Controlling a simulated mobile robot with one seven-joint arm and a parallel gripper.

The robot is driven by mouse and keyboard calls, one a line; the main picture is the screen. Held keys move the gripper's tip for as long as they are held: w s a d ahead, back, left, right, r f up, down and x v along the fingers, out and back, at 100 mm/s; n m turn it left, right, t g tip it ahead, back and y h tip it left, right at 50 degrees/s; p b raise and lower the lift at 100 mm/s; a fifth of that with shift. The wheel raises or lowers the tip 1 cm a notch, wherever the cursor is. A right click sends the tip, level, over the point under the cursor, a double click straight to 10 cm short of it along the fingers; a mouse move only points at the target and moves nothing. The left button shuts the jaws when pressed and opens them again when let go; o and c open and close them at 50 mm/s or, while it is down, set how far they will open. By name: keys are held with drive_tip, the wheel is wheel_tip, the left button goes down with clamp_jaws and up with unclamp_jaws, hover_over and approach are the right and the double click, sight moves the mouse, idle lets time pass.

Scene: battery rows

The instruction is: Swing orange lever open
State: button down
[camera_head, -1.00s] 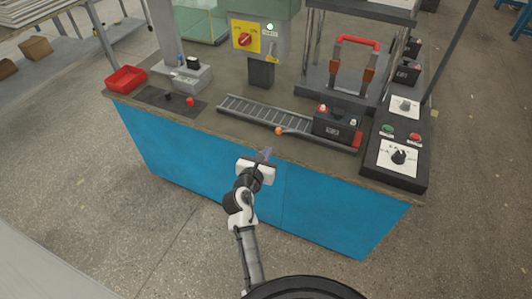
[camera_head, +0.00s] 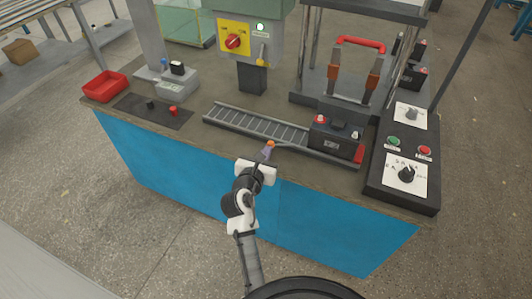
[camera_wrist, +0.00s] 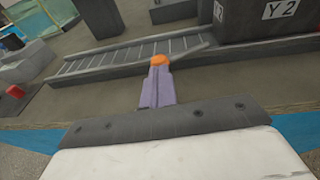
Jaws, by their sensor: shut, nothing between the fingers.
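The orange lever shows as a small round orange knob (camera_head: 270,144) at the front edge of the roller conveyor, left of the black battery. In the wrist view the orange knob (camera_wrist: 158,60) sits straight beyond my fingertips, in front of the conveyor rail. My gripper (camera_head: 265,153) is shut and empty, its purple-grey fingers (camera_wrist: 158,83) pointing at the knob. The fingertips are at the knob or overlap it in both views; I cannot tell whether they touch. The lever's arm is not clearly visible.
The conveyor (camera_head: 255,124) runs along the bench, with a black battery (camera_head: 333,136) on its right end. A black control box (camera_head: 405,170) stands at the right. A red tray (camera_head: 104,87) is at the far left. The bench's blue front panel (camera_head: 180,180) lies below my gripper.

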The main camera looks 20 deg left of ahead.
idle(0.3)
drive_tip(key=shift+w+a+r+m+h+p, duration=0.15)
drive_tip(key=shift+w+a+m+h+p, duration=0.25)
drive_tip(key=shift+h, duration=0.2)
drive_tip(key=shift+w+a+r+m+h+p, duration=0.1)
drive_tip(key=shift+w+a+m+h+p, duration=0.15)
drive_tip(key=shift+m+h, duration=0.3)
drive_tip(key=shift+w+a+f+m+g+h+p, duration=0.15)
drive_tip(key=shift+w+m+h+p, duration=0.15)
drive_tip(key=shift+m+h, duration=0.25)
drive_tip(key=shift+w+a+f+m+g+h+p, duration=0.1)
drive_tip(key=shift+w+m+g+h+p, duration=0.15)
drive_tip(key=shift+h, duration=0.45)
drive_tip(key=shift+s, duration=0.15)
